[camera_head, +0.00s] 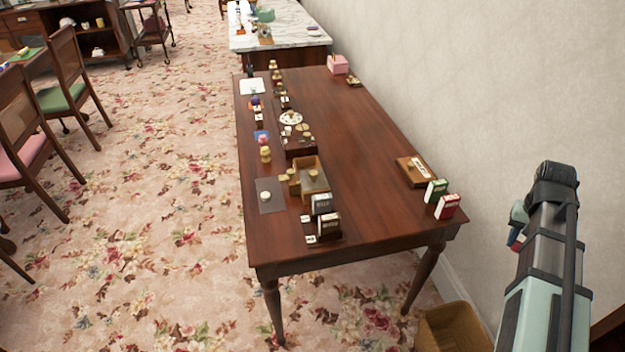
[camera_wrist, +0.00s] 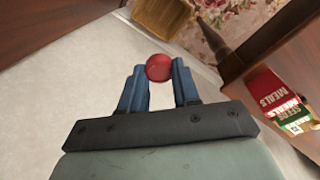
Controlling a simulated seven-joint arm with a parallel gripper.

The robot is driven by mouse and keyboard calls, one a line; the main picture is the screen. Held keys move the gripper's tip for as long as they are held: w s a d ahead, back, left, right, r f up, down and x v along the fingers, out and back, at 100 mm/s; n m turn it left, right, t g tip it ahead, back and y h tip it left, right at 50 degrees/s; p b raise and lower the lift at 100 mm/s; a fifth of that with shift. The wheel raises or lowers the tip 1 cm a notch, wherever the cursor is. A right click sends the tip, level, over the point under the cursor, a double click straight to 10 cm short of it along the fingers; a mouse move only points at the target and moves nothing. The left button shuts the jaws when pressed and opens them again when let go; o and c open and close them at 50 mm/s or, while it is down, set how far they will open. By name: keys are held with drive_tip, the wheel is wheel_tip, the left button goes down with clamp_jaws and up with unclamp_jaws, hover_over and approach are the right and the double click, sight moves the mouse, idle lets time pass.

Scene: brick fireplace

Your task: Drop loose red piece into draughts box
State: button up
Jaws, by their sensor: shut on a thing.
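My gripper (camera_wrist: 160,75) is shut on a round red piece (camera_wrist: 159,67), held between its blue fingertips in the wrist view. In the head view my gripper (camera_head: 516,238) is at the right, beside the wall and clear of the table, with only a little red showing. An open light-wood box (camera_head: 322,181) stands on the table's near left part, with pale round pieces (camera_head: 293,180) around it. A darker brown box (camera_head: 294,151) with small things on it stands just behind. I cannot read which one is the draughts box.
The dark wooden table (camera_head: 362,130) has a clear middle. A green packet (camera_head: 436,191) and a red packet (camera_head: 447,207) stand at its right edge, near a flat wooden case (camera_head: 408,174). A wicker bin (camera_head: 452,328) is on the floor.

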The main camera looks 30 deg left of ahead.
idle(0.6)
drive_tip(key=a+r+n, duration=0.2)
drive_tip(key=a+n, duration=0.2)
drive_tip(key=a, duration=2.3)
drive_tip(key=a+r+n, duration=0.2)
drive_tip(key=a+n, duration=0.2)
drive_tip(key=a, duration=2.3)
drive_tip(key=w+a+r+m, duration=0.2)
drive_tip(key=w+a+m, duration=0.3)
drive_tip(key=a+m, duration=0.45)
wheel_tip(320, 180, down, 6)
drive_tip(key=a+n, duration=0.1)
drive_tip(key=shift+w+f, duration=0.2)
drive_tip(key=shift+n, duration=0.25)
